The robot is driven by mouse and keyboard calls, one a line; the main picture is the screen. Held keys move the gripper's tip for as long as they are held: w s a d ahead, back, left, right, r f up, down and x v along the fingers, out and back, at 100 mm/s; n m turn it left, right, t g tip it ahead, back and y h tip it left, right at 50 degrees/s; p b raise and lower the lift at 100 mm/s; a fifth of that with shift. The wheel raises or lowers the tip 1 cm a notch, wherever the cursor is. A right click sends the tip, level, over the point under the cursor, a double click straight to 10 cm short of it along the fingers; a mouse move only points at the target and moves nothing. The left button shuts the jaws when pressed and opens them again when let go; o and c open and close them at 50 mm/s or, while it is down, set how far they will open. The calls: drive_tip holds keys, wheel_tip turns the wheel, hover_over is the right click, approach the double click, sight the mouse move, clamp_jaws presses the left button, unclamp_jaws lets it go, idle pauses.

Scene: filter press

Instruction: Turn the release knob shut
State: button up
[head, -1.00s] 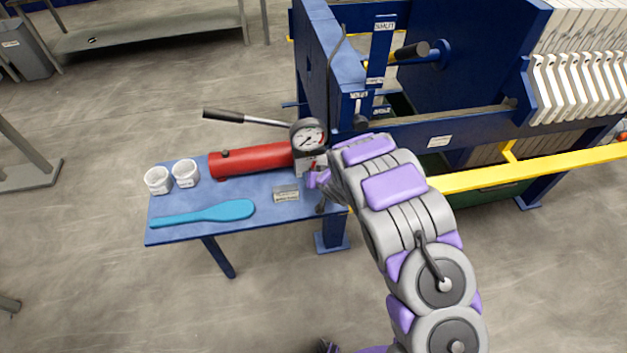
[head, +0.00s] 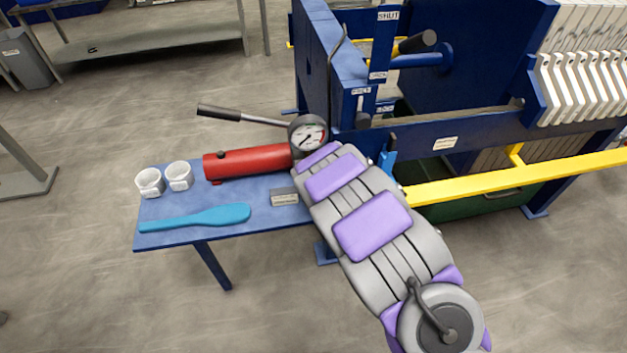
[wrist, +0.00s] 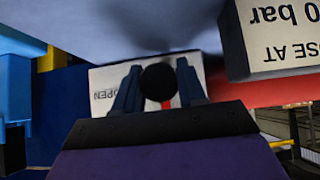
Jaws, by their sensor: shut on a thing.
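In the wrist view, the round black release knob (wrist: 158,83) sits between the two dark fingers of my gripper (wrist: 158,88), which is shut on it. A white plate (wrist: 104,88) behind it reads OPEN upside down and has a red mark beside the knob. In the head view, my own arm covers the gripper and the knob. The hand pump with a red cylinder (head: 245,161) and a round pressure gauge (head: 308,137) lies on the blue table, just beyond the arm's end.
The blue table (head: 160,236) also holds two white cups (head: 150,183) (head: 179,177), a blue paddle (head: 195,219) and a small sign block (head: 285,197). The pump's lever (head: 240,116) sticks out left. The blue press frame (head: 330,60) and yellow rail (head: 500,180) stand right of the arm.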

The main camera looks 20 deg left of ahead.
drive_tip(key=shift+s+d+f, duration=0.2)
drive_tip(key=shift+f, duration=0.25)
drive_tip(key=o, duration=0.7)
drive_tip(key=shift+a, duration=0.1)
drive_tip(key=shift+o, duration=0.2)
drive_tip(key=shift+w+a+r, duration=0.1)
drive_tip(key=shift+a+r, duration=0.05)
drive_tip(key=shift+r, duration=0.1)
drive_tip(key=shift+s+d+r, duration=0.2)
drive_tip(key=shift+s+r, duration=0.05)
drive_tip(key=shift+r, duration=0.25)
drive_tip(key=p+v, duration=0.3)
drive_tip(key=v, duration=1.3)
drive_tip(key=shift+p, duration=0.35)
drive_tip(key=shift+f, duration=0.15)
